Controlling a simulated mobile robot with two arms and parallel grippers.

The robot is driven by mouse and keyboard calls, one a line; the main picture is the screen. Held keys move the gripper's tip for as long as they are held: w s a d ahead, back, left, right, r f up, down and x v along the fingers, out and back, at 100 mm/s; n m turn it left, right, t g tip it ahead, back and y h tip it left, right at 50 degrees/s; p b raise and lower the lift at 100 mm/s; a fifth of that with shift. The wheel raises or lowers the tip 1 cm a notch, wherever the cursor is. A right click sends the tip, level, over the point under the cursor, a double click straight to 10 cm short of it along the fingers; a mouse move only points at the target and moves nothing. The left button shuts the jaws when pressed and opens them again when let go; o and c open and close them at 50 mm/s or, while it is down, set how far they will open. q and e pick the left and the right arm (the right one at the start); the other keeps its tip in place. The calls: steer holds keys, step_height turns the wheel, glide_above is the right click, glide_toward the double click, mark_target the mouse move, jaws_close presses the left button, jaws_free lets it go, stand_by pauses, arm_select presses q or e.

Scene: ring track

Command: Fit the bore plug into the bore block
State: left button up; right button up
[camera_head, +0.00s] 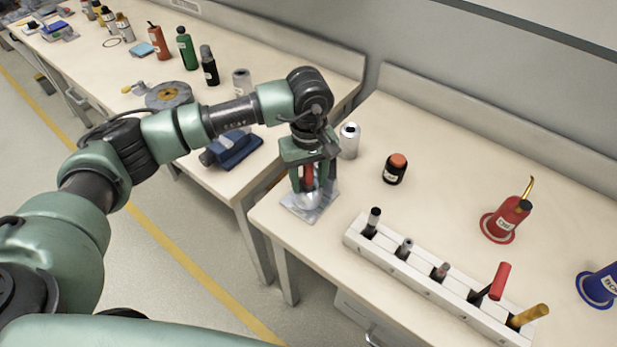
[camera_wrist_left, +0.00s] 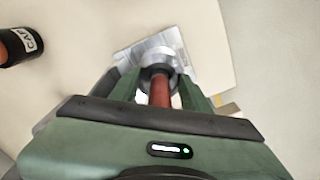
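The bore block (camera_head: 318,211) is a pale metal piece with a flat base plate at the near left corner of the right-hand bench. It also shows in the left wrist view (camera_wrist_left: 185,42). The bore plug (camera_head: 308,177) has a red handle; the handle shows between my fingers in the left wrist view (camera_wrist_left: 160,92). My left gripper (camera_head: 310,188) points down over the block with its fingers closed about the plug. The plug's lower end meets the block's round metal part; I cannot tell how deep it sits. My right gripper is not in view.
A white rack (camera_head: 420,277) with several upright tools stands to the right. A grey-white canister (camera_head: 349,141) and an orange-capped black jar (camera_head: 394,170) stand behind. A red oil can (camera_head: 507,218) is farther right. Bare bench lies between jar and rack.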

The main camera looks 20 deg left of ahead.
arm_select(q)
step_height(320, 180, up, 8)
steer(key=shift+f+b, duration=0.1)
steer(key=shift+b, duration=0.65)
steer(key=shift+s+f, duration=0.1)
